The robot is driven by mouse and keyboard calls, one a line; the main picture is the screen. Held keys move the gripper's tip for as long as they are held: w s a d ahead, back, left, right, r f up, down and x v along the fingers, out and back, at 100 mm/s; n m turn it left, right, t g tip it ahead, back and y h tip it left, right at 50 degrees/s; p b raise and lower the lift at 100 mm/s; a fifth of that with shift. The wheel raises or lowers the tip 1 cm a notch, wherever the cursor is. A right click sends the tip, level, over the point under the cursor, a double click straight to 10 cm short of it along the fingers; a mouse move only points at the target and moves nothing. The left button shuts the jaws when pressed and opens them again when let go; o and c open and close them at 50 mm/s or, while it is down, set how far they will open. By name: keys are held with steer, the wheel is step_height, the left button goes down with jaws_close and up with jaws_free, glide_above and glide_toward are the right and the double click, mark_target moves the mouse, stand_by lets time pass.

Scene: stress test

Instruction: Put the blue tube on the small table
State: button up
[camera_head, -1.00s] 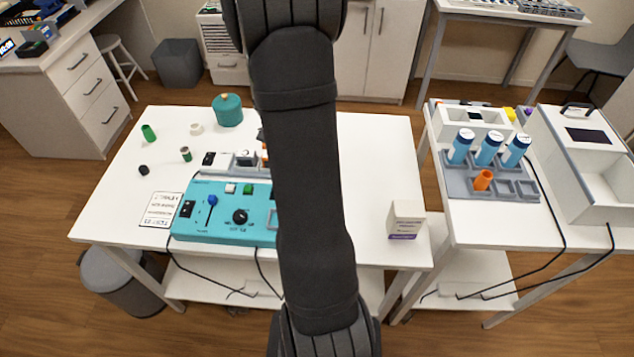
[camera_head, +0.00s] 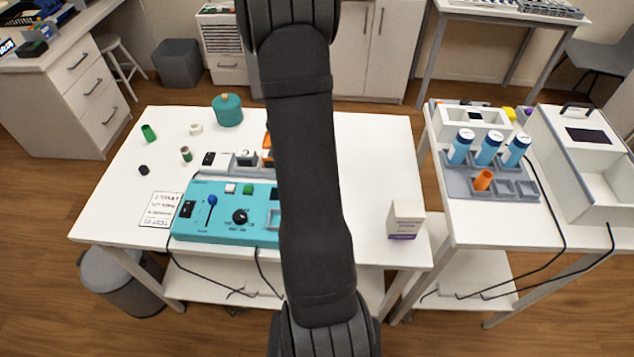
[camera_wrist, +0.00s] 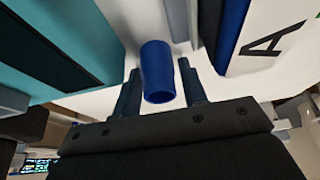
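The blue tube (camera_wrist: 157,75) shows in the wrist view between the two fingers of my gripper (camera_wrist: 160,68). The fingers stand apart on either side of it with narrow gaps, so they look open around the tube. In the head view my arm hides the gripper and this tube. Two white tables show there: a wider one (camera_head: 355,135) under my arm and a narrower one (camera_head: 480,225) at the right. I cannot tell for sure which is the small table.
A teal control box (camera_head: 215,222) stands at the wider table's front. A white carton (camera_head: 405,220) is near its right edge. On the narrower table, a grey rack (camera_head: 518,188) holds several blue-and-white tubes and an orange one. A white machine (camera_head: 590,150) stands beside it.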

steer(key=c, duration=0.7)
steer(key=shift+r, duration=0.45)
step_height(320, 180, up, 4)
steer(key=shift+f, duration=0.25)
steer(key=s+d+r, duration=0.5)
steer(key=d+r, duration=0.2)
steer(key=d, duration=0.4)
steer(key=w+a+f+n+t+y, duration=0.1)
steer(key=w+a+f+n, duration=0.1)
steer(key=w+n, duration=0.2)
steer(key=w+a+f+n+t+y, duration=0.1)
steer(key=w+a+f+n+t, duration=0.1)
steer(key=w+n, duration=0.3)
steer(key=w+a+f+n+t+y, duration=0.1)
steer(key=w+a+f+n, duration=0.1)
steer(key=w+n, duration=0.3)
steer(key=shift+a+f+n, duration=0.35)
steer(key=shift+f+n, duration=0.25)
steer(key=shift+f, duration=0.1)
steer(key=shift+w+a+f+n+y, duration=0.15)
steer(key=shift+w+f+n+y, duration=0.15)
steer(key=shift+w+n, duration=0.4)
steer(key=shift+w+a+f+n+y, duration=0.1)
steer(key=shift+w+f+n+y, duration=0.1)
steer(key=shift+w+n+y, duration=0.35)
